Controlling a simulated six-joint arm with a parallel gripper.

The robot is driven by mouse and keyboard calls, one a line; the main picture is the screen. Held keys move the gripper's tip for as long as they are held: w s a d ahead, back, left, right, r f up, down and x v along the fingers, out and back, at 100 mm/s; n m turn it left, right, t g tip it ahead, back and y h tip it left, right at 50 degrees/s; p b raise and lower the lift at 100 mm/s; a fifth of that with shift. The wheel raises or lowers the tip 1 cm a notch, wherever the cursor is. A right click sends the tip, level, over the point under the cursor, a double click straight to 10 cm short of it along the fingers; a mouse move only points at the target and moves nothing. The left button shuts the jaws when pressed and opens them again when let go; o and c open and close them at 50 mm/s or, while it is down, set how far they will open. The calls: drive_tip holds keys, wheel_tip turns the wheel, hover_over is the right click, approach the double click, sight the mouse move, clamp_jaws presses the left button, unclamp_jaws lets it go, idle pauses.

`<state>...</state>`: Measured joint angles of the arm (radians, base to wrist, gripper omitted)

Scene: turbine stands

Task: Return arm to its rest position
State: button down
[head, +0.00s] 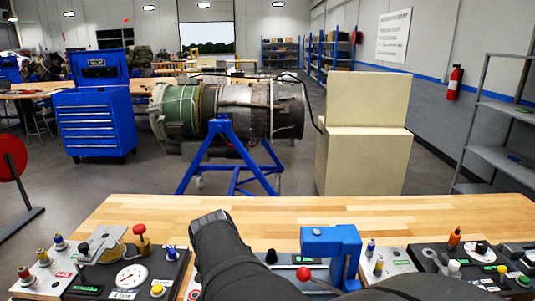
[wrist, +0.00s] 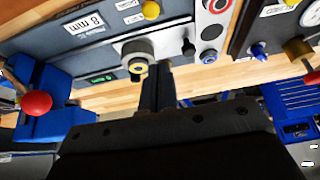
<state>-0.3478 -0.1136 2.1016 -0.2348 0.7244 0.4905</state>
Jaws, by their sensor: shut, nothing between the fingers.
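In the wrist view my gripper (wrist: 157,80) shows as two dark fingers close together at the middle. It is shut and holds nothing. Past the fingertips is a control panel (wrist: 105,28) with a grey and yellow round knob (wrist: 138,56); I cannot tell whether the tips touch it. In the head view my dark arm rises over the workbench (head: 150,208) near the middle, and my fingertips cannot be made out there.
A blue block (head: 335,243) and a red ball knob (head: 303,273) stand right of my arm. More panels with knobs and gauges (head: 131,276) line the bench front. Behind the bench are a turbine (head: 235,108) on a blue stand, a cream cabinet (head: 365,130) and a blue drawer cabinet (head: 95,122).

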drive_tip(key=w+f, duration=0.5)
drive_tip(key=f, duration=0.1)
drive_tip(key=shift+w, duration=0.4)
drive_tip(key=shift+w+d+f+g, duration=0.1)
drive_tip(key=shift+w+f+g, duration=0.3)
drive_tip(key=shift+f+g, duration=0.1)
drive_tip(key=shift+w+f+g, duration=0.25)
drive_tip(key=shift+f+g, duration=0.4)
drive_tip(key=shift+g, duration=0.25)
